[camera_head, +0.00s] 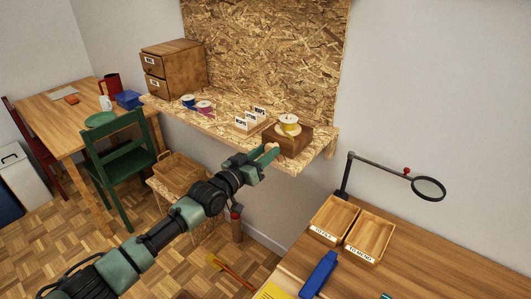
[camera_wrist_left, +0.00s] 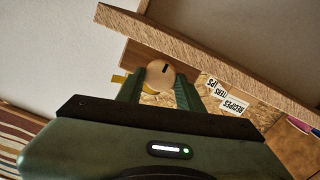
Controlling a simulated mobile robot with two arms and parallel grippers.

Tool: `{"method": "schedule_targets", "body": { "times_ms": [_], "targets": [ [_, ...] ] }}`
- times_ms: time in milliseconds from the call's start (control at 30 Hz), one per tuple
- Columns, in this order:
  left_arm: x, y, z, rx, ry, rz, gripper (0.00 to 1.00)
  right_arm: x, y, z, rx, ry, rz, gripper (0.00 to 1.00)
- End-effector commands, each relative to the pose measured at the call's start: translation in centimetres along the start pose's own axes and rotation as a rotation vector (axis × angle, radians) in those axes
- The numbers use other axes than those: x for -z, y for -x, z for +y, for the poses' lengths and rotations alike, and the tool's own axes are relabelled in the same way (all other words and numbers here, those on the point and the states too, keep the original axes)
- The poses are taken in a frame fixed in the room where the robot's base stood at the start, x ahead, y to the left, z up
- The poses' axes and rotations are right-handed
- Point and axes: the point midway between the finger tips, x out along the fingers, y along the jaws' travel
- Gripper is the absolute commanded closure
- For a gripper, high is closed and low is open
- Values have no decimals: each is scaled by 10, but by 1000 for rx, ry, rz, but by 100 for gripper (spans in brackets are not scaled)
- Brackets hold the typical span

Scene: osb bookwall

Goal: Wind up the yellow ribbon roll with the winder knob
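The yellow ribbon roll (camera_head: 289,123) sits on top of a dark brown wooden box (camera_head: 288,143) at the right end of the wall shelf. The winder knob (camera_wrist_left: 160,76) is a round, light wooden disc with a dark mark; it also shows in the head view (camera_head: 272,147) at the box's front left. My left gripper (camera_head: 264,156) reaches up to the knob. In the left wrist view its green fingers (camera_wrist_left: 160,84) stand on either side of the knob, with no clear gap. A bit of yellow shows behind them. My right gripper is out of view.
A card holder (camera_head: 252,122) with labelled cards stands left of the box. Blue (camera_head: 188,101) and pink (camera_head: 205,107) ribbon rolls lie farther left, before a wooden drawer cabinet (camera_head: 174,70). A desk with two trays (camera_head: 369,238) and a magnifier (camera_head: 429,188) is at lower right.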

Motion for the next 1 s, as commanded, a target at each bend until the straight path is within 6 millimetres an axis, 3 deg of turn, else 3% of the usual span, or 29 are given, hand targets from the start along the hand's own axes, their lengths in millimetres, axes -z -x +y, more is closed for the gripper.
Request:
{"method": "schedule_targets", "body": {
  "times_ms": [67, 467, 1000],
  "targets": [
    [0, 0, 0, 0, 0, 0, 100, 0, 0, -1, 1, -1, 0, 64],
    [-2, 0, 0, 0, -84, -1, 100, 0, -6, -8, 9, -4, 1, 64],
    [-3, 0, 1, 0, -466, -2, 100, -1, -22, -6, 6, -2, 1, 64]
  ]
}}
